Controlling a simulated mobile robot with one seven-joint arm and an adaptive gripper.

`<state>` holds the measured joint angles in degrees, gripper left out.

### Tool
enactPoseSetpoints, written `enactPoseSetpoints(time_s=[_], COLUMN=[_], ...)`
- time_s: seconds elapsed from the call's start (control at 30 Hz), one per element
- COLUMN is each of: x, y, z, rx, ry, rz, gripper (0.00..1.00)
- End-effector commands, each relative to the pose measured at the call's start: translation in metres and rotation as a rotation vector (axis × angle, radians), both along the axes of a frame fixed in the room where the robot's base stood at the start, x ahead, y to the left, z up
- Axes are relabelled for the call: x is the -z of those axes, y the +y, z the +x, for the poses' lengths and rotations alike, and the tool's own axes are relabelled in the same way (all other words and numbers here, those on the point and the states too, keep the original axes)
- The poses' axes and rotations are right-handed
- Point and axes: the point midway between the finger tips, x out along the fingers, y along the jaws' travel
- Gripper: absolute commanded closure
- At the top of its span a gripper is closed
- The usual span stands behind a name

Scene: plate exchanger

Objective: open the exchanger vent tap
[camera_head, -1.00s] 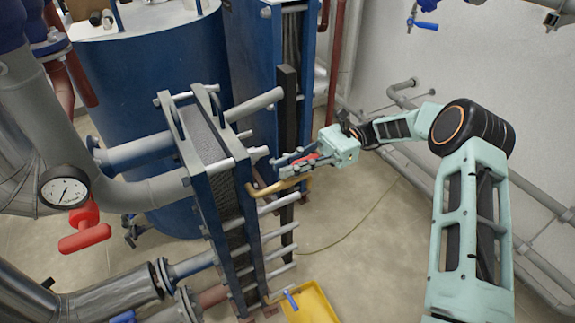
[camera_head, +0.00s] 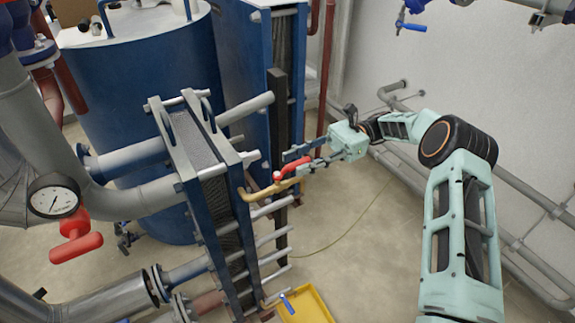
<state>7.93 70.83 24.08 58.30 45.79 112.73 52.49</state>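A tap with a red handle (camera_head: 291,170) sits on a thin brass pipe (camera_head: 262,191) at the upper right of the plate exchanger (camera_head: 208,180). The handle slants up to the right, roughly along the pipe. My gripper (camera_head: 294,163) is at the tap, coming from the right. Its fingers are apart, one behind the handle and one at its right end. The handle shows largely uncovered, and I cannot tell whether a finger touches it.
A yellow tray (camera_head: 322,313) lies on the floor below, with a blue-handled tap (camera_head: 287,302) by it. A red valve handle (camera_head: 76,246) and a gauge (camera_head: 54,196) are at left. Pipes run along the right wall.

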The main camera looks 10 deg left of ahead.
Motion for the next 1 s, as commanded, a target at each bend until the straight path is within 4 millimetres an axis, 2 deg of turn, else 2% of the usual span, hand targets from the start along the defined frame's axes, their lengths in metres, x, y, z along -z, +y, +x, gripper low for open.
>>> enactPoseSetpoints(time_s=[0.3,1.0], x=[0.0,0.0], y=[-0.013,-0.014], z=[0.013,0.014], rx=[0.0,0.0], ry=[-0.001,-0.001], rz=[0.001,0.001], gripper=[0.67,0.67])
